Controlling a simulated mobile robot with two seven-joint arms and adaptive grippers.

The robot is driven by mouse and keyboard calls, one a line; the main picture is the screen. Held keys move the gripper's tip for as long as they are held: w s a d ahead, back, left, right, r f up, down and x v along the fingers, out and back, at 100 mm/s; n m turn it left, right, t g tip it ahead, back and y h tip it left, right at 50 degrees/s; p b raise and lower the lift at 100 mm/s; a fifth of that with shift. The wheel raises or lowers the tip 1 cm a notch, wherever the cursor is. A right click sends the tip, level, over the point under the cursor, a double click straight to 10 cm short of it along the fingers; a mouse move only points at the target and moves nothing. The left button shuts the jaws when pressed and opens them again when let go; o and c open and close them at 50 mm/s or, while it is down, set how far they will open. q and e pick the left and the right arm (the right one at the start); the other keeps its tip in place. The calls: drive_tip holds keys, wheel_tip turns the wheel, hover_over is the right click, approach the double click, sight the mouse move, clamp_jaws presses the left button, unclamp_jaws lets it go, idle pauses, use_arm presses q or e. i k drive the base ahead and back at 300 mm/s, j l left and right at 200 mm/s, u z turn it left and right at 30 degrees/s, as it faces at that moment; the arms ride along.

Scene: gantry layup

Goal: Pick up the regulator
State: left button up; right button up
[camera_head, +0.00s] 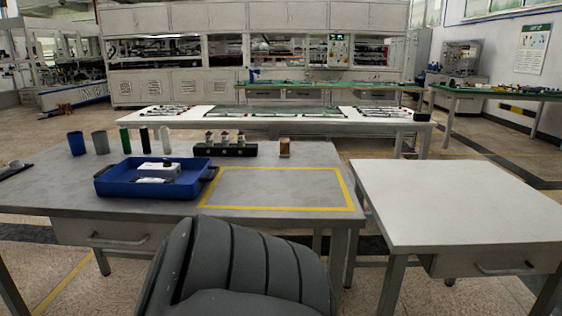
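I cannot tell for sure which thing is the regulator. A blue tray (112,190) on the left grey table holds a white boxy unit with a dark knob on top (160,169) and a flatter white piece (152,181) in front of it. A small brown, copper-coloured part (284,148) stands alone on the table, right of a black holder (214,150). Neither my left nor my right gripper is in view, and nothing is seen being held.
Several cups and bottles (99,142) stand along the table's back left. A yellow-outlined area (280,187) right of the tray is empty. The white table (450,200) at right is bare. A dark grey ribbed shape, perhaps mine, covers the bottom middle.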

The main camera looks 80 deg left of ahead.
sight(146, 170)
drive_tip(key=u, duration=3.3)
drive_tip(key=j+z, duration=0.2)
drive_tip(key=z, duration=0.25)
drive_tip(key=k+j+z, duration=0.15)
drive_tip(key=z, duration=0.35)
drive_tip(key=k+j+z, duration=0.15)
drive_tip(key=z, duration=0.3)
